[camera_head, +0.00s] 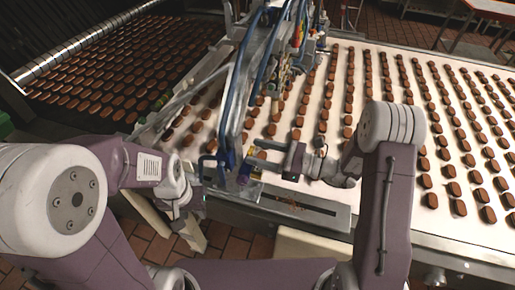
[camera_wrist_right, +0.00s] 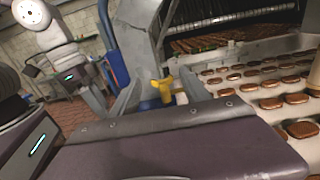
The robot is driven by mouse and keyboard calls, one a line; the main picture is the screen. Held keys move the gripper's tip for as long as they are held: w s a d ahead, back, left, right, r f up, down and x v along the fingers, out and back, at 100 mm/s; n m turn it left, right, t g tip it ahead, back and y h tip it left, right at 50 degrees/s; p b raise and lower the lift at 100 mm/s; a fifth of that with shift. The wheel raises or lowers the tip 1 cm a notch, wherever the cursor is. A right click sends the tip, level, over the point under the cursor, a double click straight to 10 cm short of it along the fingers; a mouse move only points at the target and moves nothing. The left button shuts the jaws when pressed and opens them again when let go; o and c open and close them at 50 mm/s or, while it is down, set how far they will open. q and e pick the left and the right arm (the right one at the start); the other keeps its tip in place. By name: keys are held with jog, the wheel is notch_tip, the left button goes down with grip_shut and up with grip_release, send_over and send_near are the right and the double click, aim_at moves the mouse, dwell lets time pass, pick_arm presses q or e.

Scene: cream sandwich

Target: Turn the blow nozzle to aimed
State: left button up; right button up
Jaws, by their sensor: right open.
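A small yellow fitting (camera_wrist_right: 163,88), which looks like the blow nozzle's handle, stands beyond my right gripper in the right wrist view. Its yellow part also shows in the head view (camera_head: 250,154), at the lower end of the blue-tubed machine frame. Which way the nozzle points I cannot tell. My right gripper (camera_head: 258,155) is open, its fingers pointing left towards the yellow part. In the right wrist view the fitting appears between the fingers; contact cannot be made out. My left gripper (camera_head: 187,226) hangs low at the left, apart from the fitting; its fingers are unclear.
A white conveyor (camera_head: 440,150) with rows of brown sandwich cookies runs to the right. A dark belt (camera_head: 35,85) with more cookies lies at the left. The machine frame with blue tubes (camera_head: 235,95) rises between them. Brick-coloured floor tiles (camera_head: 225,245) show below.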

jog(key=shift+a, duration=0.25)
jog(key=shift+w, duration=0.25)
jog(key=shift+f, duration=0.1)
jog(key=shift+c, duration=0.6)
grip_shut()
jog(key=m+t, duration=0.1)
jog(key=m+t+h+b, duration=0.1)
jog(key=shift+s+a+t, duration=0.15)
jog(key=shift+s+t, duration=0.1)
jog(key=shift+t, duration=0.05)
jog(key=shift+s+a+r+m+t+h, duration=0.1)
jog(key=shift+s+r+m+t+h, duration=0.1)
jog(key=shift+m+t+h, duration=0.5)
jog(key=m+t+h+p, duration=0.1)
jog(key=t+p, duration=0.1)
jog(key=p, duration=0.2)
